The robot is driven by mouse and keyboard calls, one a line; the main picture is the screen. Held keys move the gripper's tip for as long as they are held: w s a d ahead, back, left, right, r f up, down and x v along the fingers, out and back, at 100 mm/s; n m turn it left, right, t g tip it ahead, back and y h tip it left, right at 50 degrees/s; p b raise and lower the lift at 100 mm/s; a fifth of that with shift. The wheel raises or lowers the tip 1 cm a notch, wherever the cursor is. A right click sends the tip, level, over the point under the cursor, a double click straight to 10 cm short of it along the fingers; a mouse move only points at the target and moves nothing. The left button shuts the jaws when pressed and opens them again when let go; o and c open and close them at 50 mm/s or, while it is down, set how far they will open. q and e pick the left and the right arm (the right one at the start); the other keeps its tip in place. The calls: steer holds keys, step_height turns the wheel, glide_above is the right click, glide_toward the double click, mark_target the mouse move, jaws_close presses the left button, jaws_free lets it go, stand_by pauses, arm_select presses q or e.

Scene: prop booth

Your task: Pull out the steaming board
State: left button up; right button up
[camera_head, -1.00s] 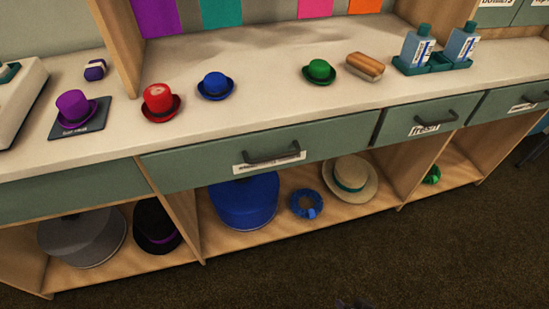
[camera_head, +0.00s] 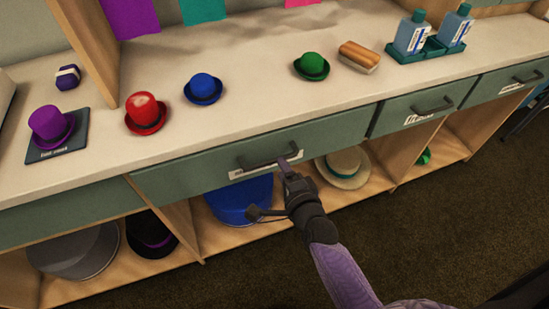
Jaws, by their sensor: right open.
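A wide green front (camera_head: 205,171) under the counter carries a dark bar handle (camera_head: 268,162) and a white label (camera_head: 285,161). The label's text is too small and partly covered to read, so I cannot confirm that it names the steaming board. The front looks closed, flush below the countertop. My right gripper (camera_head: 268,190) is open and empty, with its fingers spread. Its upper finger overlaps the label's right part, close to the handle's right end; I cannot tell whether it touches. The lower finger is in front of the blue hat on the shelf. My left gripper is not in view.
Small purple, red, blue and green hats, a brush (camera_head: 360,56) and bottles (camera_head: 412,32) stand on the counter (camera_head: 230,115). Another handled drawer (camera_head: 405,119) is to the right. Below, a blue hat (camera_head: 238,198) and a straw hat (camera_head: 342,172) sit on the shelf. The floor in front is clear.

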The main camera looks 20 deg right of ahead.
steer(key=b+x, duration=0.1)
steer(key=x, duration=0.3)
steer(key=shift+w+f, duration=0.1)
steer(key=shift+f, duration=0.1)
steer(key=shift+w, duration=0.25)
steer(key=c, duration=0.7)
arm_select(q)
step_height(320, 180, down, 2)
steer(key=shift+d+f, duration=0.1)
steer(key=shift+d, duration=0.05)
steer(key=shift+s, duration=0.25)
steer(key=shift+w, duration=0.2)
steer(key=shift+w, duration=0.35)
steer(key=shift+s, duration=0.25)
